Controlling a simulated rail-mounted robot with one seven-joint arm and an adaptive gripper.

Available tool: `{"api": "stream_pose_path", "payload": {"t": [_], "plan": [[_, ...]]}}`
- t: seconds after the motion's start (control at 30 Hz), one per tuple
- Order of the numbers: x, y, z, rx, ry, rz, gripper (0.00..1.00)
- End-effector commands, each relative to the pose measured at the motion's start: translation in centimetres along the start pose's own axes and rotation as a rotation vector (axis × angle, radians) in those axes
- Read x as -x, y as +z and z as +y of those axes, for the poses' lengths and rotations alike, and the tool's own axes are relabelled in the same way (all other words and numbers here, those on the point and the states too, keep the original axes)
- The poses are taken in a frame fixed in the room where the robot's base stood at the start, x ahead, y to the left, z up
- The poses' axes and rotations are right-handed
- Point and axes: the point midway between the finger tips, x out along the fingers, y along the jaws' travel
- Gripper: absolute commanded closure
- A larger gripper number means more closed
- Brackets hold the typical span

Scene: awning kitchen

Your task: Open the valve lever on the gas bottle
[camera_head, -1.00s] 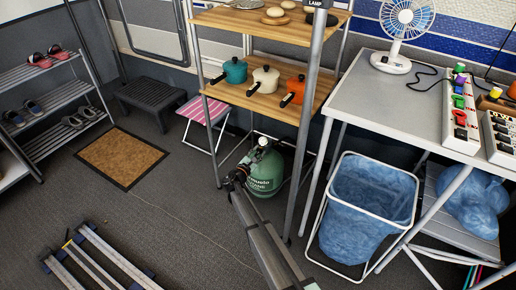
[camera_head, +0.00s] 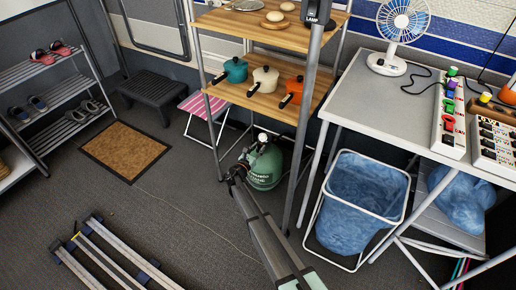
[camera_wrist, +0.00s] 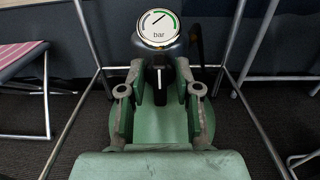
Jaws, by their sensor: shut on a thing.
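The green gas bottle (camera_head: 266,168) stands on the floor under the wooden shelf unit. Its round top shows in the wrist view (camera_wrist: 160,132) below my fingers. A white-faced pressure gauge (camera_wrist: 158,28) marked "bar" sits above the valve, its needle tilted to the upper right. The black valve lever (camera_wrist: 159,76) stands between my two fingertips. My gripper (camera_wrist: 160,84) is shut on the lever, with one finger on each side.
Shelf legs (camera_head: 300,140) rise close beside the bottle. Pots (camera_head: 264,80) stand on the shelf above. A blue-lined bin (camera_head: 352,205) and a grey table (camera_head: 395,100) are to the right.

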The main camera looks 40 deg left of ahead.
Motion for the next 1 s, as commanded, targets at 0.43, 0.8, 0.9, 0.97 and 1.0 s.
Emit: {"api": "stream_pose_path", "payload": {"t": [0.43,0.8,0.9,0.97,1.0], "plan": [[0.0,0.0,0.0,0.001,0.000,0.000,0.61],[1.4,0.0,0.0,0.000,0.002,0.001,0.61],[3.0,0.1,-0.1,0.000,0.002,0.001,0.61],[4.1,0.1,-0.1,0.000,0.002,0.001,0.61],[4.9,0.0,-0.1,0.001,0.003,0.001,0.61]]}}
